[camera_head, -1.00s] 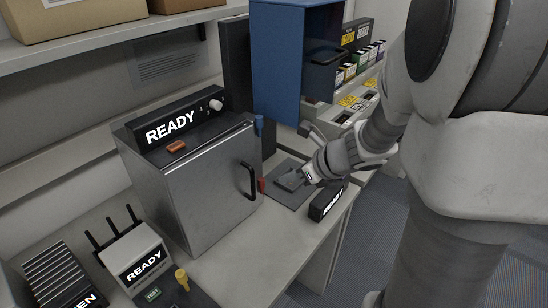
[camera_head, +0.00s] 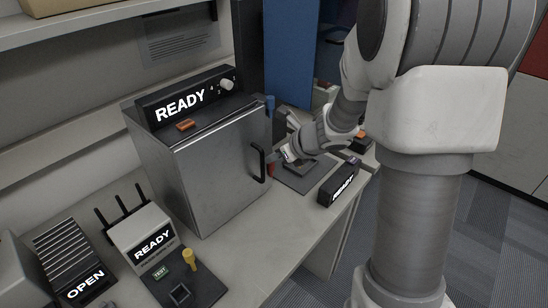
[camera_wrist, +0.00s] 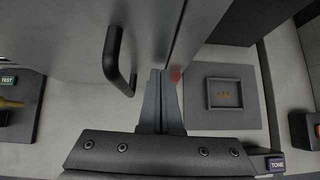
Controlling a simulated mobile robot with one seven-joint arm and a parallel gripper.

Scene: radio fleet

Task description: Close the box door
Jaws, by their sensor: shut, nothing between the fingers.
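The grey metal box (camera_head: 160,165) stands on the bench with a READY sign (camera_head: 181,105) on top. Its door (camera_head: 222,165) carries a black handle (camera_head: 257,163) near the right edge. The door looks shut or nearly shut; a thin dark line runs along its edge in the wrist view, where the handle (camera_wrist: 115,62) also shows. My gripper (camera_head: 280,156) is shut and empty, just right of the handle. In the wrist view its fingertips (camera_wrist: 160,73) are together at the door's edge; I cannot tell whether they touch it.
A dark pad with a square recess (camera_wrist: 225,94) lies right of the gripper. A small black READY unit (camera_head: 339,185) is at the bench's front edge. A white READY router (camera_head: 142,240) and an OPEN rack (camera_head: 72,262) stand at left. A tall blue panel (camera_head: 290,50) is behind.

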